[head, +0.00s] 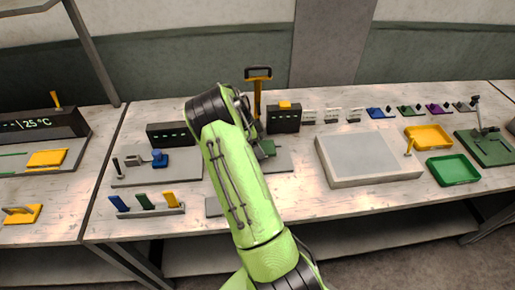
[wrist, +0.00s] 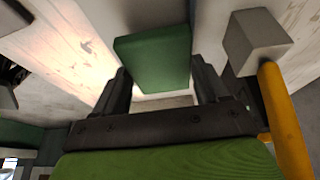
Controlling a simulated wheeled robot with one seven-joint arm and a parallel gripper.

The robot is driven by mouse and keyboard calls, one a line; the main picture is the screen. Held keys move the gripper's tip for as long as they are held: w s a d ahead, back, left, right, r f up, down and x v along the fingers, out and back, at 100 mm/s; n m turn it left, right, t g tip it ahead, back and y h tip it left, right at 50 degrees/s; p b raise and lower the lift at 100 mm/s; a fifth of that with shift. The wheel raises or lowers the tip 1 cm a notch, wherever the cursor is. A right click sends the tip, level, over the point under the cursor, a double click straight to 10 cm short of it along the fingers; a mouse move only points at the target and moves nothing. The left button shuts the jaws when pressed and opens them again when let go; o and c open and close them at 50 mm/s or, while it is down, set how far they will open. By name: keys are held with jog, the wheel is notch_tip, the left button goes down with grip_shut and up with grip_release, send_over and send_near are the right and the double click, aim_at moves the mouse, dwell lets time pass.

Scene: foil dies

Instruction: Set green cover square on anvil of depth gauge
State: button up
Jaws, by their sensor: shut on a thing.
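The green cover (wrist: 152,58) is held between the two dark fingers of my gripper (wrist: 160,88) in the wrist view. In the head view a small part of the green cover (head: 267,148) shows beside my arm. What looks like the depth gauge has a yellow post (head: 258,98) and a grey base plate (head: 281,162), partly hidden by my arm. In the wrist view a yellow rod (wrist: 284,115) and a grey block (wrist: 257,42) stand to the right of the cover, apart from it. The anvil and any contact with the cover cannot be made out.
A dark display box (head: 284,119) stands right of the post. A rack (head: 150,212) with blue, green and yellow pieces lies front left. A grey slab (head: 366,158), a yellow tray (head: 429,137) and a green tray (head: 453,170) are to the right. Bare tabletop lies before the slab.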

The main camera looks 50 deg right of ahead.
notch_tip(320, 180, down, 2)
jog(key=shift+f, duration=0.25)
jog(key=shift+a+f+b, duration=0.1)
jog(key=shift+f+b, duration=0.45)
jog(key=shift+b, duration=0.15)
jog(key=o, duration=1.1)
jog(key=shift+s+a, duration=0.15)
jog(key=shift+o, duration=0.2)
